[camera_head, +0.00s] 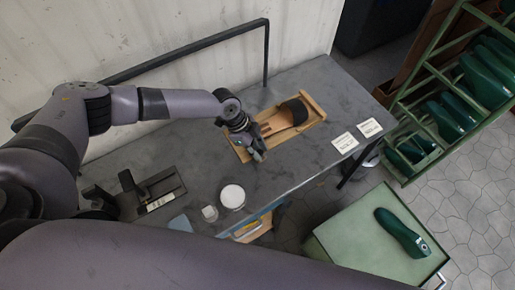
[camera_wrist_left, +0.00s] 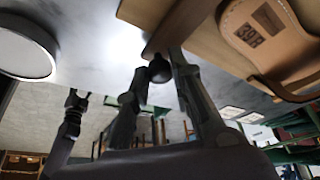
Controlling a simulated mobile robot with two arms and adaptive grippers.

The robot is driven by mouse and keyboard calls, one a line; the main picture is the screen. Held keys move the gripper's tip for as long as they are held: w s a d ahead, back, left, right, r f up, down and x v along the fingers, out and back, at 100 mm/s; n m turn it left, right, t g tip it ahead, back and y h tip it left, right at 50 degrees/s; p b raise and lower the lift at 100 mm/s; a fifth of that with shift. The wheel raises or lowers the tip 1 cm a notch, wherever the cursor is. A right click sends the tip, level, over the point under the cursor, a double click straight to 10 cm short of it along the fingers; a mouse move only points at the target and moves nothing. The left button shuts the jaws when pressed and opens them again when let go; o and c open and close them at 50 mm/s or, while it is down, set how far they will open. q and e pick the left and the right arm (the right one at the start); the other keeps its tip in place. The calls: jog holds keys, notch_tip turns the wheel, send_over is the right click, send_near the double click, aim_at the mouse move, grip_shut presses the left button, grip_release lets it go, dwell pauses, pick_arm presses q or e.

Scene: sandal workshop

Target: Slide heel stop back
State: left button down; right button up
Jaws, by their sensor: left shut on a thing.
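A wooden jig (camera_head: 243,152) lies on the grey workbench with a tan sandal (camera_head: 275,124) and its dark strap in it. In the left wrist view the sandal's stamped insole (camera_wrist_left: 285,48) shows at upper right. My left gripper (camera_head: 260,154) is at the jig's near left end. In the left wrist view its fingers (camera_wrist_left: 158,78) are shut on a dark round knob (camera_wrist_left: 160,69) beside a wooden part of the jig. I take this to be the heel stop's knob; its body is largely hidden. My right gripper is out of view.
A white round lid (camera_head: 232,196), a small jar (camera_head: 210,213) and a black stand (camera_head: 150,193) are on the bench's near left. Two white cards (camera_head: 344,142) lie at right. A green cart (camera_head: 350,240) carries a green shoe last (camera_head: 402,232). A green rack (camera_head: 420,100) stands beyond.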

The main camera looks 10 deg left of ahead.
pick_arm(q)
jog(key=s+a+p, duration=0.1)
jog(key=s+a, duration=0.2)
jog(key=shift+s+a, duration=0.1)
jog(key=shift+a, duration=0.05)
jog(key=shift+f, duration=0.1)
jog(key=c, duration=1.8)
grip_release()
jog(key=o, duration=0.4)
jog(key=shift+s+a, duration=0.1)
